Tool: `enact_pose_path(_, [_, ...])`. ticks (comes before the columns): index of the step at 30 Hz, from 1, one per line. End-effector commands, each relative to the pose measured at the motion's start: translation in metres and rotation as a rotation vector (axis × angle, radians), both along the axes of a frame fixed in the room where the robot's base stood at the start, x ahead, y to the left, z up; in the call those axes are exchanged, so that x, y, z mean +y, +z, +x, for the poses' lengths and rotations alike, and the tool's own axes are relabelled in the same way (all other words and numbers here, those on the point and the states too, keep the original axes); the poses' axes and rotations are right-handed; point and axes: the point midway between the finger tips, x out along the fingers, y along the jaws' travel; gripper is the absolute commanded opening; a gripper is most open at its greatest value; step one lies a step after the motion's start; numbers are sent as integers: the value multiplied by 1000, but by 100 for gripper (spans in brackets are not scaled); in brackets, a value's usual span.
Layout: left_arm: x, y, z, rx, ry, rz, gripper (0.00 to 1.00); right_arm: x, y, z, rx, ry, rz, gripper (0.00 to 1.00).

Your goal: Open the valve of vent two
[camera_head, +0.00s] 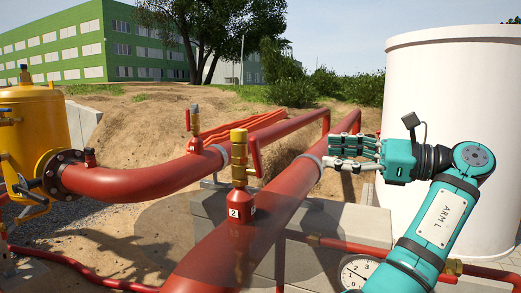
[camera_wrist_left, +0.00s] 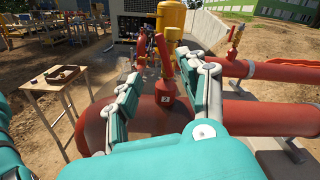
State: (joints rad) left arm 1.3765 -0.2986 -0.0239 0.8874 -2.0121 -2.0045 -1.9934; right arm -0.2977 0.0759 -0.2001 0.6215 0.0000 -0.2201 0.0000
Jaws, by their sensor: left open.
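The vent marked two is a brass valve (camera_head: 239,150) on a red base (camera_head: 239,206) with a white "2" label, upright on the thick red pipe. My left gripper (camera_head: 330,153), on the arm marked ARM L, is open and empty. In the head view it is to the right of the valve, pointing left and apart from it. In the left wrist view my left gripper (camera_wrist_left: 160,65) has its fingers spread, with a labelled red vent base (camera_wrist_left: 168,92) showing between them. My right gripper does not show.
A second brass valve with a red handle (camera_head: 191,120) stands on the curved pipe behind. A yellow tank (camera_head: 35,140) is at left and a white tank (camera_head: 450,100) at right. A gauge (camera_head: 357,272) sits below my arm. A wooden table (camera_wrist_left: 55,85) stands at left.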

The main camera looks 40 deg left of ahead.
Motion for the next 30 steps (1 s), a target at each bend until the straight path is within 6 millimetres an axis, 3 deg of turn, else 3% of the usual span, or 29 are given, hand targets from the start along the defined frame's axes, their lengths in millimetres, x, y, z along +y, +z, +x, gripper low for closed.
enact_pose_path(21, [135,0,-42,1,0,3,42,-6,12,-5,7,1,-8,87])
enact_pose_path(30, [161,-1,-50,2,-3,3,42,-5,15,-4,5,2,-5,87])
